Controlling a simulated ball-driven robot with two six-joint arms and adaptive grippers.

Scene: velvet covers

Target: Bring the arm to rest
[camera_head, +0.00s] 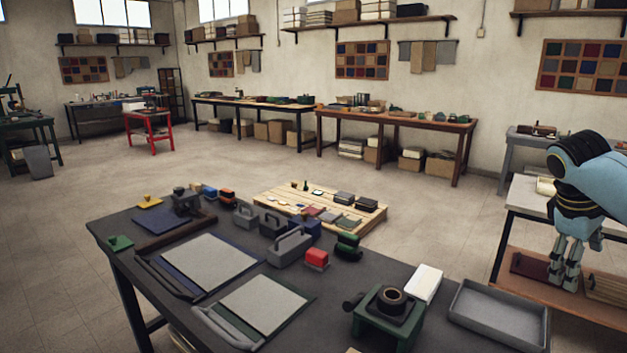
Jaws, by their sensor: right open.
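My right arm (595,178) comes in from the right edge in the head view. My right gripper (564,284) points downward, open and empty. It appears in front of the side table on the right, beyond the right end of the dark work table (130,262). I see nothing between its fingers. My left gripper is not in view.
The dark table holds two grey panels (210,262) (263,303), a green press (388,317), a grey tray (500,313), a white block (426,283) and a red block (316,259). A low wooden pallet (372,221) stands behind it. The floor (120,180) beyond is largely clear.

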